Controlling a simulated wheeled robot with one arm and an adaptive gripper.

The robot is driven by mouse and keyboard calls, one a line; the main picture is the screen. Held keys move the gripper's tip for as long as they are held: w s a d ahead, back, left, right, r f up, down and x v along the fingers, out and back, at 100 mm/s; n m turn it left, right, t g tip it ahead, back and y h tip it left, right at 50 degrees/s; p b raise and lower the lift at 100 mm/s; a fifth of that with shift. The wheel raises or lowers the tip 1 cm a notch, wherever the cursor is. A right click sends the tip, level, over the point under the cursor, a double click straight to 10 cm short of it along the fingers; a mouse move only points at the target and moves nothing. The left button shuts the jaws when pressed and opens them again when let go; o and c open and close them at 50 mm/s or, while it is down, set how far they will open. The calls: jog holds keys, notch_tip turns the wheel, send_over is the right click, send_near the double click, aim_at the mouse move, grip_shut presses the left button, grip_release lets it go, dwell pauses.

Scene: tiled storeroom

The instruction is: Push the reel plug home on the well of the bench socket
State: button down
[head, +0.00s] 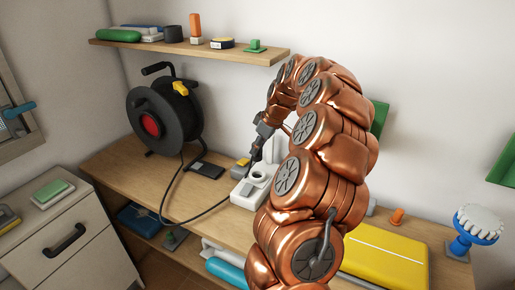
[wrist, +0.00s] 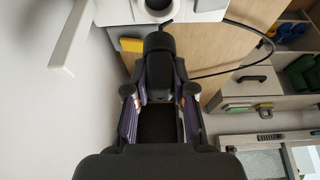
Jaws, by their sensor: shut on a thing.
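The black reel plug (wrist: 160,68) is between the fingers of my gripper (wrist: 160,92) in the wrist view. In the head view my gripper (head: 261,138) hangs above the bench socket, shut on the plug. The white bench socket (head: 246,196) stands on the bench with a round raised well (head: 258,177) on top. In the wrist view the socket (wrist: 190,14) and its well (wrist: 158,4) show at the top edge, partly cut off. The plug appears apart from the well and above it; its end is hard to make out.
The black cable reel (head: 165,115) stands at the left of the bench, and its cable (head: 208,210) loops across to the plug. A shelf (head: 190,50) hangs above.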

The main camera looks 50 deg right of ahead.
aim_at(261, 154)
jog(key=shift+f+b, duration=1.5)
jog(key=shift+f, duration=1.25)
jog(key=shift+b, duration=1)
jog(key=shift+f+b, duration=1.1)
jog(key=shift+f, duration=0.35)
jog(key=c, duration=0.9)
grip_release()
jog(key=v, duration=1.2)
